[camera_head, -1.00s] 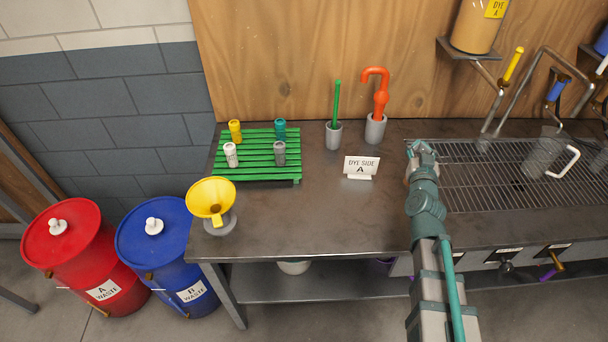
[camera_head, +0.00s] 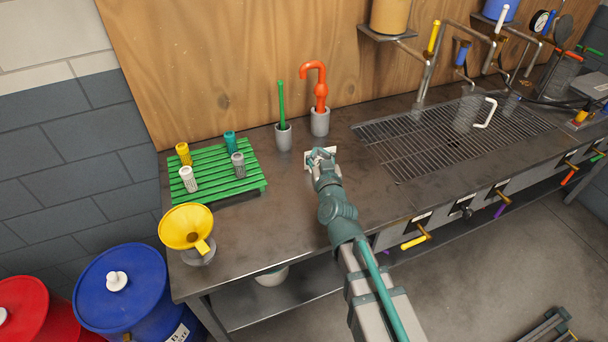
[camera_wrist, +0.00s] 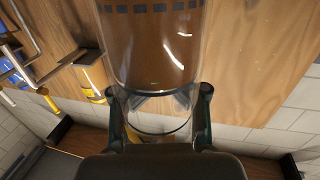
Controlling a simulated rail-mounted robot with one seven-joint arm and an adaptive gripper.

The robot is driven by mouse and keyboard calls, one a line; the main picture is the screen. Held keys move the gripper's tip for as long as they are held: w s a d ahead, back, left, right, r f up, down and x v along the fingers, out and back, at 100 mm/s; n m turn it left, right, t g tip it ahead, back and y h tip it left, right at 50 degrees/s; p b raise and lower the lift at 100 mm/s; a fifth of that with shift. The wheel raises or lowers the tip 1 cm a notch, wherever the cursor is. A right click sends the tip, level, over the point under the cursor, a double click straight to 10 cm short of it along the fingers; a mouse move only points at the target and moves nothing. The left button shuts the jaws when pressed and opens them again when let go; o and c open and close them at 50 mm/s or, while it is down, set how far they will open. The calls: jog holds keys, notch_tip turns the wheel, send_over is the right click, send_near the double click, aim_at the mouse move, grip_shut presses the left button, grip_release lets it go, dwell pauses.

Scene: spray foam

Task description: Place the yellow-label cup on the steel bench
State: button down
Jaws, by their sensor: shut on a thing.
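In the wrist view my gripper (camera_wrist: 160,96) is shut on a clear cup (camera_wrist: 152,55), one finger on each side. A row of dark squares runs round the cup near the top of that picture. Brown shows through its wall; I cannot tell whether it is liquid or the wood behind. A little yellow shows near the fingers, but no label can be read.
A green rack (camera_head: 215,168) with several small bottles and a yellow funnel (camera_head: 187,228) stand left. Grey holders (camera_head: 284,138) with green and orange tools stand behind my gripper. A clear vessel (camera_head: 467,113) stands on the grate (camera_head: 440,145). Bare bench lies between funnel and arm.

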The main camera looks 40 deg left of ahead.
jog(key=shift+f+b, duration=1.8)
jog(key=shift+f, duration=1.2)
jog(key=shift+f, duration=0.2)
jog(key=c, duration=0.6)
grip_release()
jog(key=p+v, duration=1.2)
jog(key=p, duration=0.2)
jog(key=shift+r, duration=0.2)
